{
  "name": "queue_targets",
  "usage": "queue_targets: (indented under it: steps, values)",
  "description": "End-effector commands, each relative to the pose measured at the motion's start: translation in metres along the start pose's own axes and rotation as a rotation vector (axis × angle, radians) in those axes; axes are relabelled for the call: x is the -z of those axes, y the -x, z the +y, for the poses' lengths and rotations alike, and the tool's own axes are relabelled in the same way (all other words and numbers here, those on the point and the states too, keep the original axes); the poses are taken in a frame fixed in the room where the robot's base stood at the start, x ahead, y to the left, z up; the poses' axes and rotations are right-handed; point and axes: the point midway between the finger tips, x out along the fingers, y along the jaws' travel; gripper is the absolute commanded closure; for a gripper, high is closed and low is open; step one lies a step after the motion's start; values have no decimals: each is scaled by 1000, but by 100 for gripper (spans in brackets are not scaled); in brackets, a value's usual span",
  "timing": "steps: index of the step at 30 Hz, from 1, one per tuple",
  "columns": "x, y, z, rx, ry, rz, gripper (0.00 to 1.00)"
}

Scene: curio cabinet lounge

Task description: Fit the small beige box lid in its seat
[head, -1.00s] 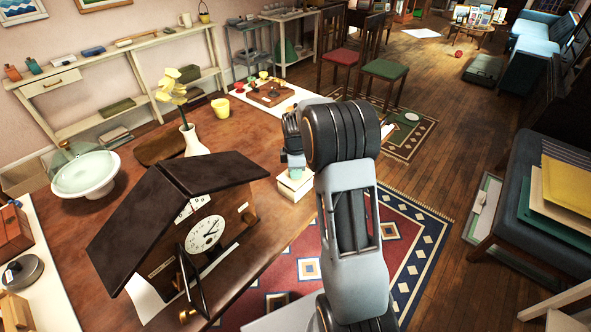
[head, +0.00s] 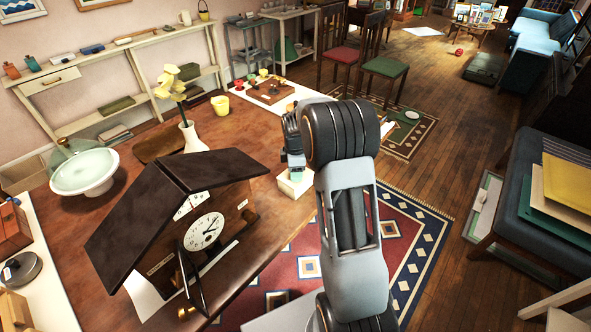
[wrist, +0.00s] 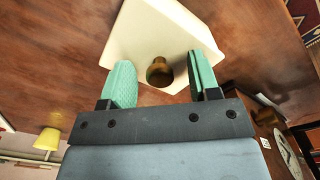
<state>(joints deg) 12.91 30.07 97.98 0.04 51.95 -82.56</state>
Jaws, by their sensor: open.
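The small beige box lid (wrist: 160,30) fills the upper middle of the wrist view as a pale, flat-topped piece with a round brass knob (wrist: 159,73). My gripper (wrist: 160,62) is open, with one green finger on each side of the knob and a gap on both sides. In the head view the pale box (head: 295,184) stands on the wooden table near its right edge, below my gripper (head: 295,163). My arm hides part of it there. I cannot tell whether the lid is fully seated.
A dark-roofed clock (head: 190,225) stands on the table in front, left of my arm. Bare tabletop lies left of the box.

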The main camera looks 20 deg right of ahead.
Motion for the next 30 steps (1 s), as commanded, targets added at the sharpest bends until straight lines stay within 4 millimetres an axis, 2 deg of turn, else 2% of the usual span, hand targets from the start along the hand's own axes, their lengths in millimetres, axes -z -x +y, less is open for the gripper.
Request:
queue_targets:
  steps: [5, 8, 21, 30]
  values:
    - [0, 4, 0, -1, 0, 0, 44]
    - [0, 15, 1, -3, 0, 0, 44]
    - [0, 102, 1, -4, 0, 0, 44]
    - [0, 134, 0, -2, 0, 0, 44]
